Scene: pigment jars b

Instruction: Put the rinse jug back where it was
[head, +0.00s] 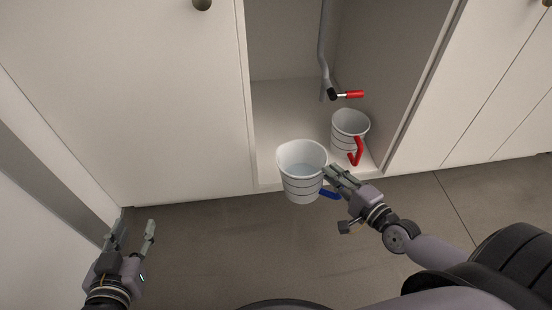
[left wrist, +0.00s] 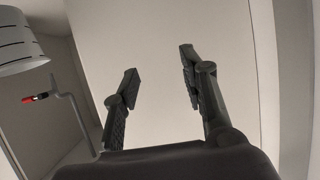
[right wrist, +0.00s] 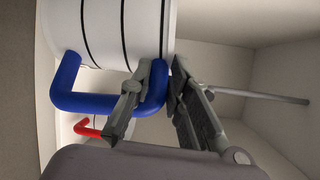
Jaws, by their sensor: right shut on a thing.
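A white jug with dark rings and a blue handle (head: 301,185) is held up in front of the open cupboard, with what looks like water in it. My right gripper (head: 330,179) is shut on its blue handle (right wrist: 75,92); the jug looks about upright. A second white jug with a red handle (head: 349,128) stands on the cupboard floor at the right. Which of the two is the rinse jug, I cannot tell. My left gripper (head: 134,236) is open and empty, low at the left; its spread fingers show in the left wrist view (left wrist: 160,85).
The cupboard floor (head: 285,112) has free room left of the red-handled jug. A grey pipe with a red-handled valve (head: 354,94) comes down at the back. Closed cupboard doors (head: 130,100) flank the opening.

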